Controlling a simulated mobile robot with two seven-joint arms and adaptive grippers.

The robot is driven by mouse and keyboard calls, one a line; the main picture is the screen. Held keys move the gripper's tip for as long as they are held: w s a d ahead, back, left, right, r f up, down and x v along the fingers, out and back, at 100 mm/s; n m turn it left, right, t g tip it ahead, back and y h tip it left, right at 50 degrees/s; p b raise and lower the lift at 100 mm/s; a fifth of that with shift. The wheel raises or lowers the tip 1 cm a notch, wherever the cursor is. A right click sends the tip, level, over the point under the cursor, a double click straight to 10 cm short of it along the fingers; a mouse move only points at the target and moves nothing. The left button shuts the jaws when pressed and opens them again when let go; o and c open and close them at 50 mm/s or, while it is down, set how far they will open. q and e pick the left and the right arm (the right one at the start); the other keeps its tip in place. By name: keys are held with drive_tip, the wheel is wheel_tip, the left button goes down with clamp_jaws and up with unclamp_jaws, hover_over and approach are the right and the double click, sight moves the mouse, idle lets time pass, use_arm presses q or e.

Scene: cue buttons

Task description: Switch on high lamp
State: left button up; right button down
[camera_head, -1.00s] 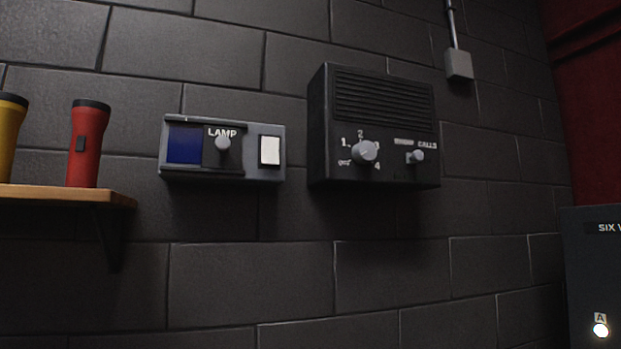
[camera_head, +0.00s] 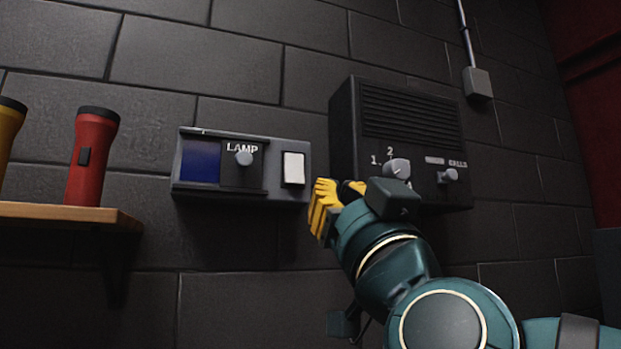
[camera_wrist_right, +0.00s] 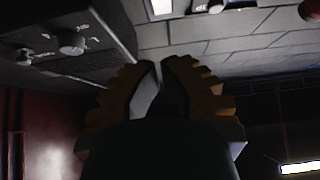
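The lamp panel (camera_head: 225,198) is a grey wall box marked LAMP. It has a blue window (camera_head: 201,161) at left, a dark plate with a round grey knob (camera_head: 244,158) beside it, and a white rectangular button (camera_head: 293,168) at right. The button also shows at the top of the right wrist view (camera_wrist_right: 160,8). My right gripper (camera_head: 322,207) has yellow ribbed fingers and is just below and right of the button, apparently apart from it. In the right wrist view its fingertips (camera_wrist_right: 161,66) are together with nothing seen between them. My left gripper is out of view.
A black speaker box (camera_head: 410,115) with a numbered dial (camera_head: 397,168) and a smaller knob (camera_head: 448,176) is close right of the panel, partly behind my right arm. A wooden shelf (camera_head: 60,214) with red (camera_head: 90,160) and yellow (camera_head: 8,140) torches is at left.

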sight(301, 175)
drive_tip(key=p+x, duration=0.1)
drive_tip(key=x, duration=0.3)
drive_tip(key=w+f+x, duration=0.1)
drive_tip(key=x, duration=0.3)
drive_tip(key=p+x, duration=0.1)
drive_tip(key=x, duration=0.3)
drive_tip(key=shift+w+a+f+p, duration=0.2)
drive_tip(key=shift+f+p, duration=0.1)
drive_tip(key=shift+f, duration=0.1)
drive_tip(key=shift+w+a, duration=0.2)
drive_tip(key=shift+w, duration=0.35)
drive_tip(key=shift+w+f, duration=0.1)
drive_tip(key=shift+w+a+f, duration=0.2)
drive_tip(key=shift+w, duration=0.3)
drive_tip(key=shift+s+d, duration=0.1)
